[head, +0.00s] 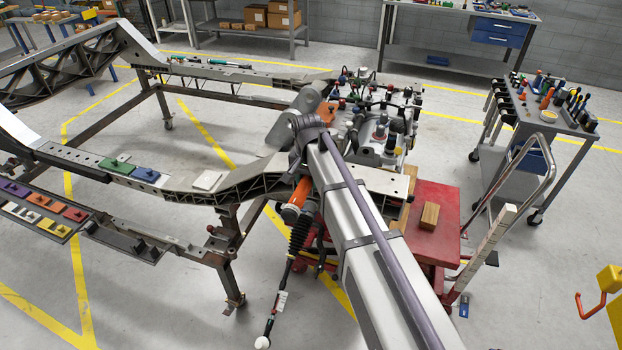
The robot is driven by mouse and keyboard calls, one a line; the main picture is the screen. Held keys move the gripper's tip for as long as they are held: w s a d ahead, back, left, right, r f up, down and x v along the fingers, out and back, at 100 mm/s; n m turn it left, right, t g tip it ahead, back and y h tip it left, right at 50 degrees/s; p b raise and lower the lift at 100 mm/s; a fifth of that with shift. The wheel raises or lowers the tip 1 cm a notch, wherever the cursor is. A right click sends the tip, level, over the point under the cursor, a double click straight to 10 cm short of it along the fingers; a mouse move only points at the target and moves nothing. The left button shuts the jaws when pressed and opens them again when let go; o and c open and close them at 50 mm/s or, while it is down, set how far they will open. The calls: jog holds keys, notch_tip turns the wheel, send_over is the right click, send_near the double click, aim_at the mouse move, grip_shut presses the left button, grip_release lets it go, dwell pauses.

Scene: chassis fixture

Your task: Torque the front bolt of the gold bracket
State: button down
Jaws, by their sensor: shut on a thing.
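My arm reaches in from the lower right of the head view, and its wrist hangs down at the near side of the chassis frame (242,185). My gripper (293,254), small and partly hidden, is at the bottom of the black ribbed wrist part. It is shut on a long dark tool, apparently a torque wrench (275,308), with a white label and a white round end sloping down left. On the near rail sit a green bracket (115,165), a blue bracket (145,174) and a pale bracket (207,180). I cannot make out a gold bracket or its bolt there.
A parts rack at left holds coloured pieces, including a yellow one (54,228). A red cart (436,236) with a wooden block (430,215) stands right of my arm. A tool trolley (550,115) is farther right. The floor left of the wrench is open.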

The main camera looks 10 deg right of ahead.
jog(key=f+b, duration=0.2)
jog(key=f, duration=0.1)
jog(key=f+b, duration=0.2)
jog(key=b, duration=0.1)
jog(key=shift+s+f, duration=0.2)
jog(key=shift+f, duration=0.2)
jog(key=shift+a, duration=0.1)
jog(key=shift+s+f+b, duration=0.1)
jog(key=shift+f+b, duration=1)
jog(key=shift+b, duration=0.2)
dwell(0.5)
jog(key=shift+w+a+m, duration=0.35)
jog(key=shift+a+m, duration=0.05)
jog(key=shift+a, duration=0.3)
jog(key=shift+w+a, duration=0.1)
jog(key=shift+a, duration=0.05)
jog(key=shift+w+a+m, duration=0.35)
jog(key=shift+a+m, duration=0.15)
jog(key=shift+a, duration=0.05)
